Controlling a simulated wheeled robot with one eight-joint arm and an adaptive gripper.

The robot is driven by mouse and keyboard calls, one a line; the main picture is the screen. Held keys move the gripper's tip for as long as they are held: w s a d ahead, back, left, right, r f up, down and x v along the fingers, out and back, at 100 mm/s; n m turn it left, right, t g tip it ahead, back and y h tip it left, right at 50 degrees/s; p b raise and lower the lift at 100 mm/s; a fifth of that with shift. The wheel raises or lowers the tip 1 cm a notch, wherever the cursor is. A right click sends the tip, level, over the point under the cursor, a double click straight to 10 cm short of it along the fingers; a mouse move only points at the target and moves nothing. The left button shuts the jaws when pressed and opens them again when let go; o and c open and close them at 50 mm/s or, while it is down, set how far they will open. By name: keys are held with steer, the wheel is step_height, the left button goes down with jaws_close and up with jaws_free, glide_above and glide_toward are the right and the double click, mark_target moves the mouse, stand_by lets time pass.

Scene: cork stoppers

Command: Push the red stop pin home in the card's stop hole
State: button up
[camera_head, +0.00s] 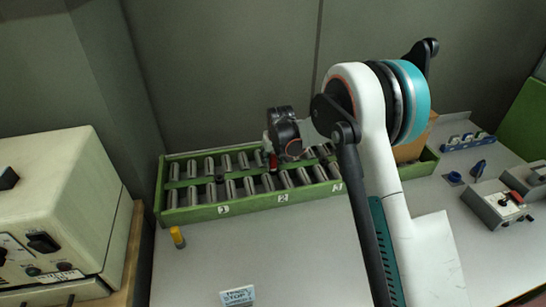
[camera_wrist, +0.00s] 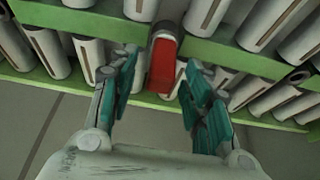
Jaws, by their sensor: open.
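My gripper (camera_wrist: 160,95) is open, with one teal finger on each side of the red piece and gaps between. In the head view the gripper is mostly hidden behind my arm and wrist. A white card (camera_head: 238,295) with the word STOP lies at the front of the table. No hole can be made out in it.
A cream machine (camera_head: 50,205) is at left, a grey switch box (camera_head: 497,205) at right. The front table is mostly clear.

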steer(key=shift+r, duration=0.1)
steer(key=v, duration=1.1)
steer(key=shift+s+r, duration=0.25)
steer(key=shift+r, duration=0.1)
steer(key=shift+d, duration=0.1)
